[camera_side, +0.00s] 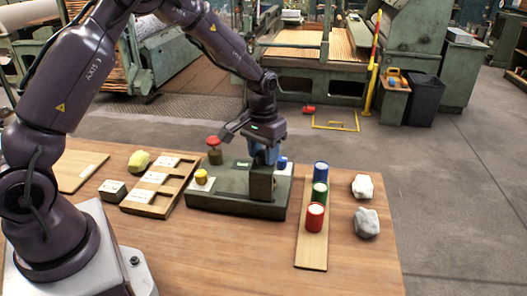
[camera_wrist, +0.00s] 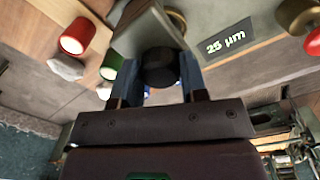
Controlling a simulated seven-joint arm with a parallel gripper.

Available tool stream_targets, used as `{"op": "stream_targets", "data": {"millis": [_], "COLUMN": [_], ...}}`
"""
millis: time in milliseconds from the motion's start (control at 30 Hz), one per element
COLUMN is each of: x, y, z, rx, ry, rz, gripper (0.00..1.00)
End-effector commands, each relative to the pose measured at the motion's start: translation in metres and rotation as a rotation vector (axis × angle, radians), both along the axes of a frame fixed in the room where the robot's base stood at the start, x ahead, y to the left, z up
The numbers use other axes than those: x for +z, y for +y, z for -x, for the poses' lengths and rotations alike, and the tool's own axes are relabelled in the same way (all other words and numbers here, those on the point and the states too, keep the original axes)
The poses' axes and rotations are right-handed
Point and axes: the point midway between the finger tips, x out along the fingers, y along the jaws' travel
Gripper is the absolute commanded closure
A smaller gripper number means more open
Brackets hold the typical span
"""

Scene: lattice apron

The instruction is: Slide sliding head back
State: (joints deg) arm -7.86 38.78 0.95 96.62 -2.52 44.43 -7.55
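The device (camera_side: 225,201) is a dark grey-green base on the table. Its sliding head (camera_side: 262,184) is an upright grey block near the right end of the base. In the wrist view, the head (camera_wrist: 145,32) carries a dark round knob (camera_wrist: 160,67). My gripper (camera_side: 264,158) points down at the top of the head. In the wrist view, my gripper's blue fingers (camera_wrist: 160,80) stand on either side of the knob and appear to touch it. The fingertips are partly hidden by the knob and head.
A red-topped knob (camera_side: 213,143), a yellow button (camera_side: 201,177) and a blue button (camera_side: 281,162) are around the base. Red, green and blue cylinders stand on a wooden strip (camera_side: 311,255) to the right, beside two pale rocks (camera_side: 366,222). A slotted wooden tray (camera_side: 150,208) lies left.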

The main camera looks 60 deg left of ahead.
Motion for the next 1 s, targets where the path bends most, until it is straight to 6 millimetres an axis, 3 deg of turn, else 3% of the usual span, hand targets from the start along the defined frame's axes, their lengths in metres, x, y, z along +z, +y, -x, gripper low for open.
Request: {"op": "stream_targets", "data": {"millis": [33,167,333,700,1000], "x": [0.0,0.0,0.001,0.001,0.001], "y": [0.0,0.0,0.009,0.061,0.066], "z": [0.0,0.0,0.007,0.06,0.065], "rx": [0.0,0.0,0.002,0.006,0.003], "ry": [0.0,0.0,0.001,-0.002,0.003], "rz": [0.0,0.0,0.0,-0.001,-0.003], "gripper": [0.72,1.0,1.0,1.0,1.0]}}
